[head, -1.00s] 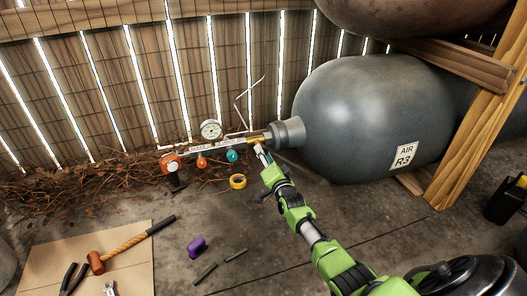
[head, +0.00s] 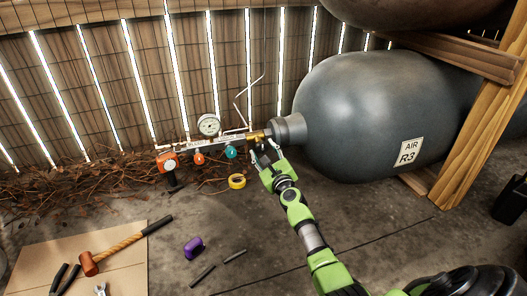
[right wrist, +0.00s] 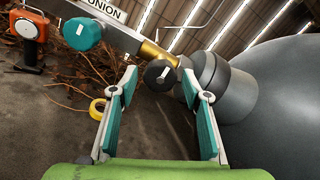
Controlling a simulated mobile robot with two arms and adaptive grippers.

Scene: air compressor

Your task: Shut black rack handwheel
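The black handwheel (right wrist: 160,75) sits below the brass fitting (right wrist: 156,52) between the rack bar and the grey tank neck. My right gripper (right wrist: 157,78) is open in the right wrist view, with one teal-padded finger on each side of the handwheel. The wheel lies near the fingertip line; I cannot tell whether a finger touches it. In the head view my right gripper (head: 265,152) is just under the brass fitting (head: 256,136) and largely hides the handwheel. My left gripper is not in view.
The teal handwheel (right wrist: 82,33) and orange tool (right wrist: 29,33) are left along the rack. The grey tank (head: 375,115) stands close on the right. A yellow tape roll (head: 237,181), purple object (head: 194,247) and hammer (head: 125,247) lie on the floor area.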

